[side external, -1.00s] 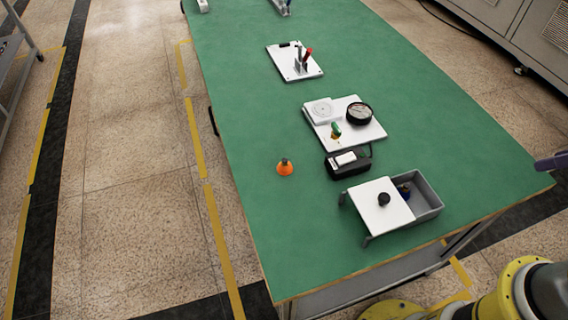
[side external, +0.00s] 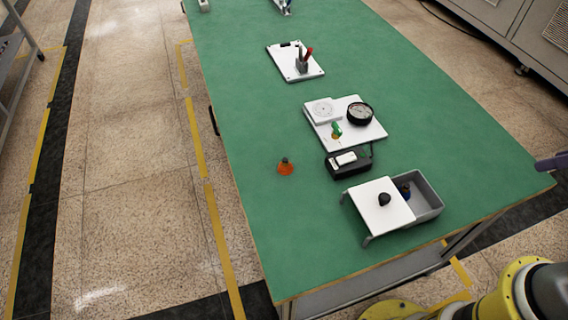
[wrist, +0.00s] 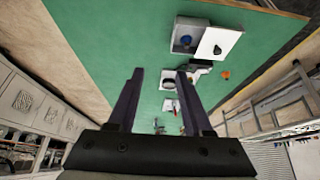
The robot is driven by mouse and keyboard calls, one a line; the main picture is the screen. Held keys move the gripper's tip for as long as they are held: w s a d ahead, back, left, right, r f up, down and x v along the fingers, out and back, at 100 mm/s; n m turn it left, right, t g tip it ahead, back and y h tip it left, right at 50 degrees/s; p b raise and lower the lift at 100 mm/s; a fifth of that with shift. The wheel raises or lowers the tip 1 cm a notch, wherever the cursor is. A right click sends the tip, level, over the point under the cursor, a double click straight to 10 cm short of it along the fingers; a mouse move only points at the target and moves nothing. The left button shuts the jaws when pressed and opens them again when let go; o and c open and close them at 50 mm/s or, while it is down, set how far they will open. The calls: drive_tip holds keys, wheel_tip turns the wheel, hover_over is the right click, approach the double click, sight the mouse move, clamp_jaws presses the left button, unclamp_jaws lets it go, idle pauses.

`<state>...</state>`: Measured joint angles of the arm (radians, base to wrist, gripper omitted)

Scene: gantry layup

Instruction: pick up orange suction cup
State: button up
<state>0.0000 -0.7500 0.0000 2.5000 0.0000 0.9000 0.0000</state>
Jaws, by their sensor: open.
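The orange suction cup (side external: 286,169) is a small orange cone with a dark top. It stands on the green table (side external: 400,90), left of the black device, in the side view. In the wrist view the suction cup (wrist: 225,74) is a small orange spot right of my fingers. My gripper (wrist: 160,72) is open, with its two dark purple fingers apart and nothing between them. It is well away from the cup. In the side view only a purple piece shows at the right edge, perhaps a finger.
A white stand with a black knob (side external: 384,199) partly covers a grey bin (side external: 432,196). A black device (side external: 341,166) and a white board (side external: 366,133) with a round gauge (side external: 359,113) lie behind. A white plate (side external: 284,63) holds upright tools. Table left of the cup is clear.

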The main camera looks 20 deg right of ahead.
drive_tip(key=o, duration=0.5)
drive_tip(key=shift+c, duration=0.2)
